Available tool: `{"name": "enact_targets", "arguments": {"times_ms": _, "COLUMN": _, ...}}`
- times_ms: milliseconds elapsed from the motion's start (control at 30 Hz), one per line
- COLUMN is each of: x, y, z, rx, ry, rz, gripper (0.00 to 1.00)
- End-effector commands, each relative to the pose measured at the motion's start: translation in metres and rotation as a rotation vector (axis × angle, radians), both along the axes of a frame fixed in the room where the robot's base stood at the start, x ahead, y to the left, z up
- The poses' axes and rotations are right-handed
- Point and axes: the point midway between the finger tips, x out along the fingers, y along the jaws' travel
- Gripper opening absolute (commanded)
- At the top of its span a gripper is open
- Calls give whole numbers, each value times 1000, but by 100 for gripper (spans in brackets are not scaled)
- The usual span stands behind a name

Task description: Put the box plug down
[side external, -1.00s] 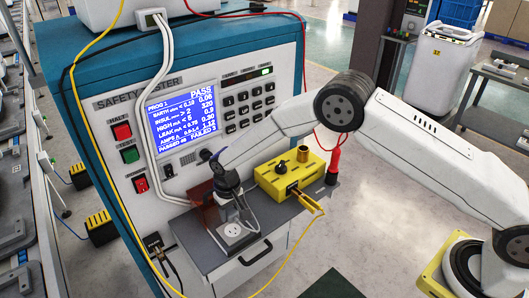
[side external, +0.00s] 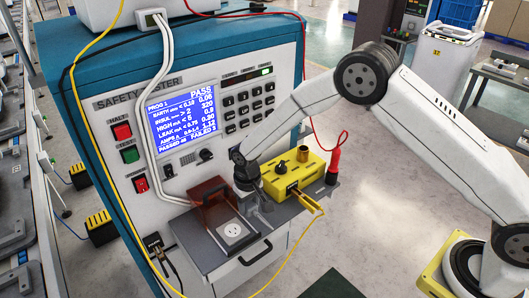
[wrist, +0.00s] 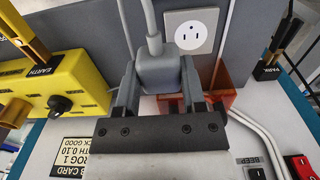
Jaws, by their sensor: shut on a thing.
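The box plug (wrist: 159,72) is a grey block with a pale cable rising from it in the wrist view. My gripper (wrist: 158,78) is shut on it, one finger on each side. In the side external view, my gripper (side external: 252,200) is low over the grey shelf (side external: 209,258), between the white socket plate (side external: 233,232) and the yellow box (side external: 289,178). The socket is empty, and also shows in the wrist view (wrist: 190,32), just right of the plug. My gripper mostly hides the plug in the side external view. I cannot tell if the plug touches the shelf.
A translucent red-brown cover (side external: 208,200) stands open behind the socket. The yellow box carries a brass post and a clip marked EARTH (wrist: 42,73). A red probe (side external: 334,160) stands at its right. The blue safety tester (side external: 100,60) rises behind the shelf; its screen reads PASS.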

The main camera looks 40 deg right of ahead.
Motion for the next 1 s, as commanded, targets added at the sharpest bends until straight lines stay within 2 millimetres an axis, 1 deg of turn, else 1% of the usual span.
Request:
{"name": "enact_targets", "arguments": {"times_ms": 100, "x": -15, "y": -17, "z": 10, "rx": 0, "ry": 0, "rz": -3, "gripper": 0}}
{"name": "enact_targets", "arguments": {"times_ms": 300, "x": -43, "y": -43, "z": 22, "rx": 0, "ry": 0, "rz": -2, "gripper": 0}}
{"name": "enact_targets", "arguments": {"times_ms": 600, "x": -88, "y": -76, "z": 38, "rx": 0, "ry": -2, "rz": -2, "gripper": 0}}
{"name": "enact_targets", "arguments": {"times_ms": 800, "x": -109, "y": -87, "z": 44, "rx": 0, "ry": -2, "rz": -1, "gripper": 0}}
{"name": "enact_targets", "arguments": {"times_ms": 1000, "x": -115, "y": -90, "z": 45, "rx": 0, "ry": -1, "rz": 0, "gripper": 0}}
